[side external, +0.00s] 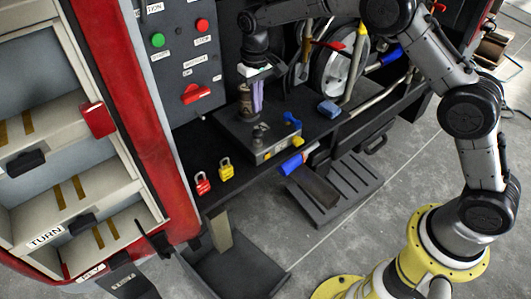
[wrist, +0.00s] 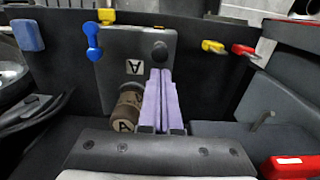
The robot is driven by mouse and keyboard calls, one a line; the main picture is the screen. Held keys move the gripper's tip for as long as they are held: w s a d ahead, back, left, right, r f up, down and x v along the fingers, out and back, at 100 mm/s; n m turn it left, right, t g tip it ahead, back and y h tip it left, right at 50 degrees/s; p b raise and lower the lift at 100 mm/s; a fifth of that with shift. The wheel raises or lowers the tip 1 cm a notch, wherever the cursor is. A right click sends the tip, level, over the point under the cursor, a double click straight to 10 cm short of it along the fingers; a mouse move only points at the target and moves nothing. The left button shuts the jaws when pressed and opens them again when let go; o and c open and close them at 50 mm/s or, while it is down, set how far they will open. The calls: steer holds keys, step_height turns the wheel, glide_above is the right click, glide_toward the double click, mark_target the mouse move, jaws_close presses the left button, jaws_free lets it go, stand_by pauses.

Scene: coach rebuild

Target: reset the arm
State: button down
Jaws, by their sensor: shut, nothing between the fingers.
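My gripper (side external: 257,108) hangs from the arm above a dark box (side external: 225,127) on the black shelf in the side external view.
A panel with green (side external: 158,40) and red buttons (side external: 202,25) and a red handle (side external: 196,94) stands behind. Red (side external: 202,183) and yellow padlocks (side external: 226,168) are at the shelf front. A blue block (side external: 328,109) and pipes are to the right. Open grey floor (side external: 370,215) lies in front.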

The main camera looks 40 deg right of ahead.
step_height(320, 180, up, 12)
steer(key=s+d+f+t, duration=0.1)
steer(key=s+d+t, duration=0.1)
steer(key=s+d+r+t, duration=0.2)
steer(key=s+d+r, duration=0.2)
steer(key=s+r, duration=0.7)
steer(key=s+d+r+t, duration=0.1)
steer(key=s+d+t, duration=0.1)
steer(key=s, duration=1.2)
steer(key=s+d+f, duration=0.1)
steer(key=s+f, duration=0.7)
steer(key=s, duration=0.2)
steer(key=shift+f, duration=0.35)
